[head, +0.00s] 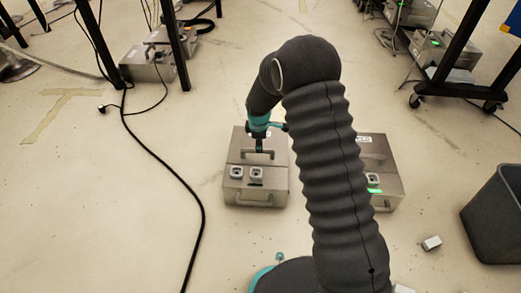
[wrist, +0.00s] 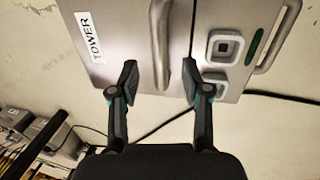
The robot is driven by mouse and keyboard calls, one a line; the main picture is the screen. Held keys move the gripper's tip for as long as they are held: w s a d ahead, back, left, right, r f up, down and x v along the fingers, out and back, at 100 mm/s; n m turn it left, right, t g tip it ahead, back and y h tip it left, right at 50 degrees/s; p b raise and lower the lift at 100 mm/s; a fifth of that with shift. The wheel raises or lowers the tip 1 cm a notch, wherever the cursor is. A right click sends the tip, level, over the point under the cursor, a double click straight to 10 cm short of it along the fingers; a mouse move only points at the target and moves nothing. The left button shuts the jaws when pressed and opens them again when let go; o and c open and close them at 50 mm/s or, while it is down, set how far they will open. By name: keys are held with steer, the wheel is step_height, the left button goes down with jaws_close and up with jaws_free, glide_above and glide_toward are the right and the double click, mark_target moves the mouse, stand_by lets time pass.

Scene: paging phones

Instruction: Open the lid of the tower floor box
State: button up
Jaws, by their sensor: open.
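The tower floor box (head: 238,150) is a grey metal box on the floor near the middle of the head view. In the wrist view its lid (wrist: 120,22) carries a white TOWER label (wrist: 89,36) and a bar handle (wrist: 160,45). The lid looks closed. My gripper (head: 259,147) is over the lid, and in the wrist view my gripper (wrist: 160,84) is open, with its fingertips on either side of the handle's near end. I cannot tell whether they touch it. Square sockets (wrist: 225,47) sit on the panel beside the lid.
A second metal box (head: 385,183) with a green light stands to the right, partly hidden by my arm. A black cable (head: 165,165) runs along the floor at left. A dark bin (head: 497,218) stands at right, near a small pale block (head: 431,243).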

steer(key=shift+w+f+b, duration=0.15)
steer(key=shift+w+f, duration=0.1)
steer(key=shift+f, duration=1)
steer(key=shift+w+f+b, duration=0.15)
steer(key=shift+w+f, duration=0.1)
steer(key=shift+f, duration=0.95)
jaws_close()
